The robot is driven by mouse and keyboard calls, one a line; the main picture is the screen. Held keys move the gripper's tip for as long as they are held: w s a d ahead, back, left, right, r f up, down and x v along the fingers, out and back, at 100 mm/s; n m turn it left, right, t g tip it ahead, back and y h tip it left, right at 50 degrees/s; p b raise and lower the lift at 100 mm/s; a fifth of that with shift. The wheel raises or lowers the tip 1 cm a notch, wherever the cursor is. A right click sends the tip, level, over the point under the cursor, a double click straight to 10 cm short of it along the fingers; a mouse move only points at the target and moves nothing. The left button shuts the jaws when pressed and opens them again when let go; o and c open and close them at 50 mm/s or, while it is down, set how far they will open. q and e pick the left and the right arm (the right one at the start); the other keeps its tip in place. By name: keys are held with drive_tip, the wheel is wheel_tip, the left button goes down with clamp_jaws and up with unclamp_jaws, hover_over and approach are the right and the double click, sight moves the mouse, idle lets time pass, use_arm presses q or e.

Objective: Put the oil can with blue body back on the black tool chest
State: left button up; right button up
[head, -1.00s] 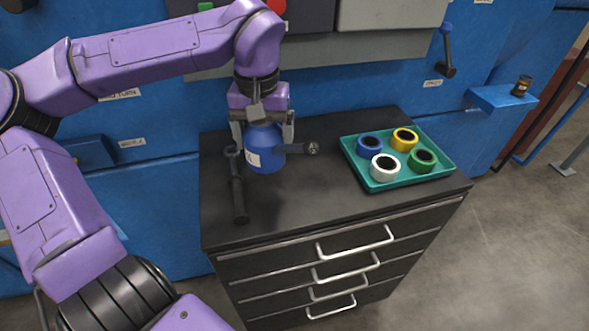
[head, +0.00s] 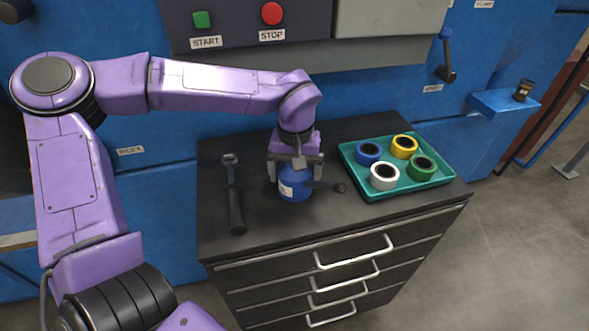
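The oil can with blue body (head: 294,190) is over the middle of the black tool chest top (head: 285,232). It looks upright, with a pale label on its front and a dark spout-like part pointing right. My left gripper (head: 295,172) points down from above, one finger on each side of the can's upper part, and is shut on it. The gripper hides the can's top. I cannot tell whether the can's base touches the chest top. My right gripper is not in view.
A wrench with a dark handle (head: 235,200) lies left of the can. A teal tray (head: 397,190) with blue, yellow, white and green rings stands to the right. Behind is a blue machine with START and STOP buttons. The chest's front strip is clear.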

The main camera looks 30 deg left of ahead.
use_arm(q)
drive_tip(key=shift+w, duration=0.1)
drive_tip(key=shift+r, duration=0.45)
wheel_tip(320, 180, up, 11)
drive_tip(key=shift+d+r, duration=0.1)
drive_tip(key=shift+r, duration=0.1)
drive_tip(key=shift+s, duration=0.2)
